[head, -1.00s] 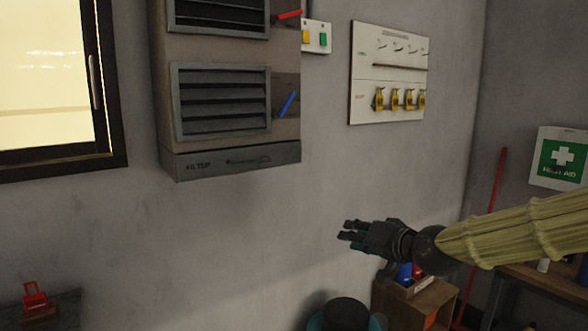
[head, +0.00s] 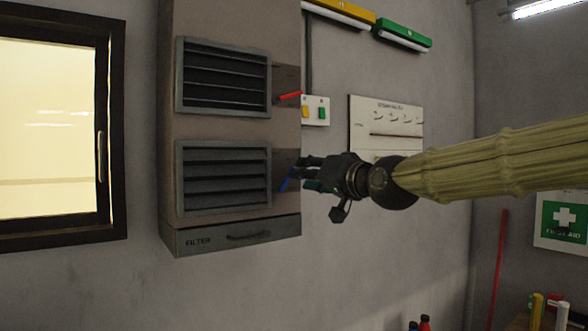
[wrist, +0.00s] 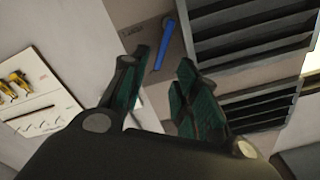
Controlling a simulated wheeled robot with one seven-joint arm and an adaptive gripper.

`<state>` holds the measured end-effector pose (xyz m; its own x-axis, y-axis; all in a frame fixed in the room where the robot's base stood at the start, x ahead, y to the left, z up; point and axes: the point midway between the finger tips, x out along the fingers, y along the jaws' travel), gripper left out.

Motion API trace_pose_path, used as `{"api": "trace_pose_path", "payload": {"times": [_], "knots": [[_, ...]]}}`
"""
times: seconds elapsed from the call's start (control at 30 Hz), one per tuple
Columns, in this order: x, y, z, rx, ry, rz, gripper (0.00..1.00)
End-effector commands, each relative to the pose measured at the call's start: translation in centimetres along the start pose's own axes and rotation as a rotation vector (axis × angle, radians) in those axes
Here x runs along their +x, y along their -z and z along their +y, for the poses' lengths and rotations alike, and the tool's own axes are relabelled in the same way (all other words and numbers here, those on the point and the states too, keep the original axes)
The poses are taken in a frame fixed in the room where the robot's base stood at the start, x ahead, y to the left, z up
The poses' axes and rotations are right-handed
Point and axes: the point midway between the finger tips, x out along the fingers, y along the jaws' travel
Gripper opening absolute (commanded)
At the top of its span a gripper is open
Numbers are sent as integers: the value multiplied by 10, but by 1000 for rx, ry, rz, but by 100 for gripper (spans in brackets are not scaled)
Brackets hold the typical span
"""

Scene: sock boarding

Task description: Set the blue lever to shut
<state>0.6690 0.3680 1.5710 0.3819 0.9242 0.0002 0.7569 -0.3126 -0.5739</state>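The blue lever (head: 289,178) is on the side of the wall cabinet, beside the lower louvred vent (head: 223,178). It slants, with its upper end to the right in the head view. My gripper (head: 308,174) is at the cabinet's right side, close to the lever and partly overlapping it in the head view. In the wrist view the blue lever (wrist: 164,45) shows beyond and between the fingers of my gripper (wrist: 160,75), which are spread apart with nothing between the tips. I cannot tell whether a finger touches the lever.
A red lever (head: 289,96) is beside the upper vent (head: 222,76). A small box with yellow and green buttons (head: 315,110) and a white lockout board (head: 385,122) are on the wall to the right. A filter drawer (head: 237,236) is below the vents.

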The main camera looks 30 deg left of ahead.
Motion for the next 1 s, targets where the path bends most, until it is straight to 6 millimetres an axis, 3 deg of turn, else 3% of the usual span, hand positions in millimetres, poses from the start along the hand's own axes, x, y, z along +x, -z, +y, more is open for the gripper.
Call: {"api": "trace_pose_path", "payload": {"times": [0.2, 0.4, 0.87, 1.0], "knots": [[32, 1, -1, -1, 0, -1, 30], [51, 0, 0, 0, -1, -1, 30], [59, 0, 1, 0, 0, 0, 30], [59, 0, 1, 0, 0, 0, 5]]}}
